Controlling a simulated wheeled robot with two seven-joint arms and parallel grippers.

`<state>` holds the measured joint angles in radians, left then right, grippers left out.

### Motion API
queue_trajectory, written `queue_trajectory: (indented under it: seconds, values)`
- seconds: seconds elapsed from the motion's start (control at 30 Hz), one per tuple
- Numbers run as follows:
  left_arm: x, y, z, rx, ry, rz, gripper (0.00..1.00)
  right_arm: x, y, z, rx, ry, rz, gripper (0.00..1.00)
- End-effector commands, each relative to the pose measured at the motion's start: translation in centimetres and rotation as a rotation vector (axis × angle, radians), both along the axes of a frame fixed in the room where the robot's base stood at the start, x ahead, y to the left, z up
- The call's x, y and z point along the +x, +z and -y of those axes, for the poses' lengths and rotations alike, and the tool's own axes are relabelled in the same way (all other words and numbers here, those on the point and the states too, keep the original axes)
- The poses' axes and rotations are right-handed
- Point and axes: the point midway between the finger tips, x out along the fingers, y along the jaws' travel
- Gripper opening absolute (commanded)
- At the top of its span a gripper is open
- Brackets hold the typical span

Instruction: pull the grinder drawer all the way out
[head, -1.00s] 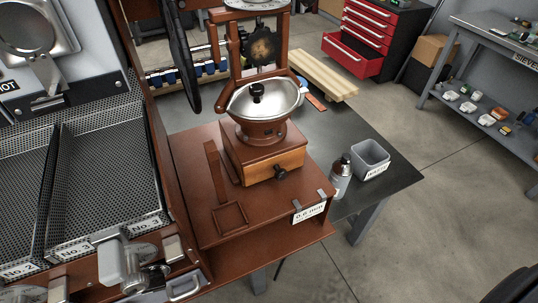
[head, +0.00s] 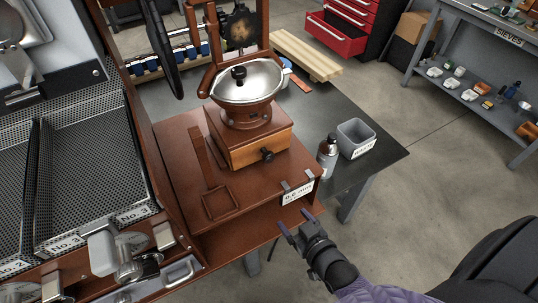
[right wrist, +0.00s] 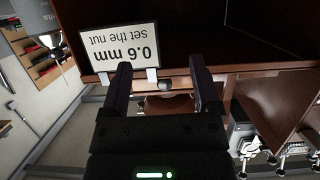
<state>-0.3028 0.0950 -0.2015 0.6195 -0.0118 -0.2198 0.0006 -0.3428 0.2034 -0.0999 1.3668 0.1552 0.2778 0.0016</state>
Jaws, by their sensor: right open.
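The hand grinder (head: 249,110) has a metal bowl on top and stands on a brown wooden stand. Its drawer (head: 245,153) has a light wood front with a dark round knob (head: 267,155); the front sits flush with the grinder's box. My right gripper (head: 292,220) is open and empty, below and in front of the stand's front edge, apart from the knob. In the right wrist view its two fingers (right wrist: 160,80) are spread, with a small dark round shape, perhaps the knob, showing between them beyond the stand's edge. My left gripper is not in view.
A label reading 0.6 mm (head: 298,193) is clipped to the stand's front edge, close to my right gripper. A bottle (head: 327,157) and a grey bin (head: 355,138) stand to the right of the grinder. Perforated trays (head: 90,185) lie at left. Open floor lies at right.

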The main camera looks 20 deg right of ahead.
Motion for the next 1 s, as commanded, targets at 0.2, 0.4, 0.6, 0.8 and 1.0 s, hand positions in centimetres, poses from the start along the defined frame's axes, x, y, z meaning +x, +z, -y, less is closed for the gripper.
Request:
queue_trajectory:
  seconds: [0.2, 0.4, 0.6, 0.8, 1.0]
  values:
    - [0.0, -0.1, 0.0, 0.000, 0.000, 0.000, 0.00, 3.8, 9.1, 0.3, 0.048, 0.000, 0.328, 0.80]
    - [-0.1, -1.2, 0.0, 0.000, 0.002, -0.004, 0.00, 8.4, 9.0, -0.1, 0.047, 0.000, 0.330, 0.80]
    - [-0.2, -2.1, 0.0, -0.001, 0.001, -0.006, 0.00, 12.0, 8.9, -0.4, 0.047, 0.001, 0.324, 0.80]
    - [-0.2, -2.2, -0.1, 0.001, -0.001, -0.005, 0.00, 13.0, 9.0, -0.5, 0.046, 0.001, 0.321, 0.80]
    - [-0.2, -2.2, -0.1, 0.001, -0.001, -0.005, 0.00, 13.0, 9.0, -0.5, 0.046, 0.001, 0.321, 0.80]
